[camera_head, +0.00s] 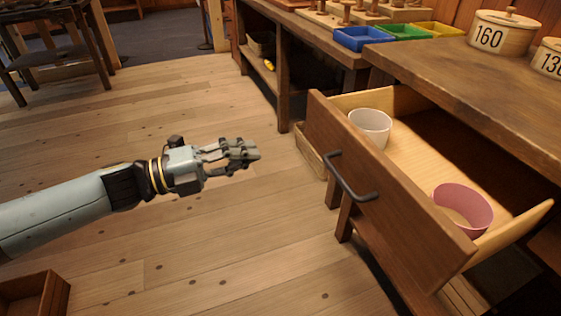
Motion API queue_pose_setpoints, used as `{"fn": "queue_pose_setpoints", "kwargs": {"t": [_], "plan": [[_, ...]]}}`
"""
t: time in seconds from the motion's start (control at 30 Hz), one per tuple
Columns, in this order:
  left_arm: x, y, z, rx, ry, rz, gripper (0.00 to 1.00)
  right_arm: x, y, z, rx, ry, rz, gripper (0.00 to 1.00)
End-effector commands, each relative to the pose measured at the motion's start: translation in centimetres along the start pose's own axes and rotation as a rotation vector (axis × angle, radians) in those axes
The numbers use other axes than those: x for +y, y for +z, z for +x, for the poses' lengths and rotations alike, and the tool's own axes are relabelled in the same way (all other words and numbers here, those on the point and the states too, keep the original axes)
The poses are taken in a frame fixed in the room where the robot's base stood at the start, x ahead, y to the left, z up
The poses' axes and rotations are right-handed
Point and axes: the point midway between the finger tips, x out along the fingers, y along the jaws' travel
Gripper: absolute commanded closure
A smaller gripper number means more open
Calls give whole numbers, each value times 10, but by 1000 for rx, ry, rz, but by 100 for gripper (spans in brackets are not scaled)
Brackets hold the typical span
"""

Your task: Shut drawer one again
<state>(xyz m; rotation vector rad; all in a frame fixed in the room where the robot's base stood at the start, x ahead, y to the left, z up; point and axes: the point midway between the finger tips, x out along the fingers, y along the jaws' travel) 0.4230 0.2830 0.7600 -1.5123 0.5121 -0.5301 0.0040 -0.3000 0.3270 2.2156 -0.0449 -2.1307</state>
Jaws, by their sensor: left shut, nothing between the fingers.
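A wooden drawer (385,192) is pulled open from the workbench on the right. Its brown front carries a dark bar handle (350,178). A white cup (370,126) stands inside at the far end, and a pink cup (462,206) stands at the near end. No number shows on the drawer front. My left gripper (254,150) is shut and empty, in the air left of the drawer front and apart from the handle. My right gripper is not in view.
Blue (362,38), green (403,33) and yellow trays (438,29) stand behind. A wooden crate (35,294) is at bottom left. The floor between is clear.

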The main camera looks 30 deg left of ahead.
Motion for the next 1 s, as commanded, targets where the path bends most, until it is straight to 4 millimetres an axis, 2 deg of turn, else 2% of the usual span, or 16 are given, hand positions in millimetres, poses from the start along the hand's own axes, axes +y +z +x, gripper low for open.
{"fn": "queue_pose_setpoints", "kwargs": {"t": [0.03, 0.07, 0.27, 0.7, 0.83, 1.0], "plan": [[10, 3, -2, 3, 9, 5, 100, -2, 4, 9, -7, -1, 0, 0], [10, 4, -2, 3, 11, 7, 100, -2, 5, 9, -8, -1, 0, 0], [8, 6, 14, -1, 7, 6, 100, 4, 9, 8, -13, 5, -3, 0], [9, 6, 104, -3, 7, 0, 100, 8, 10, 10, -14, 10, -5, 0], [10, 6, 123, -3, 9, 0, 100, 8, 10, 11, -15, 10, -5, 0], [10, 6, 136, -3, 10, 1, 100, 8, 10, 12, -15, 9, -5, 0]]}}
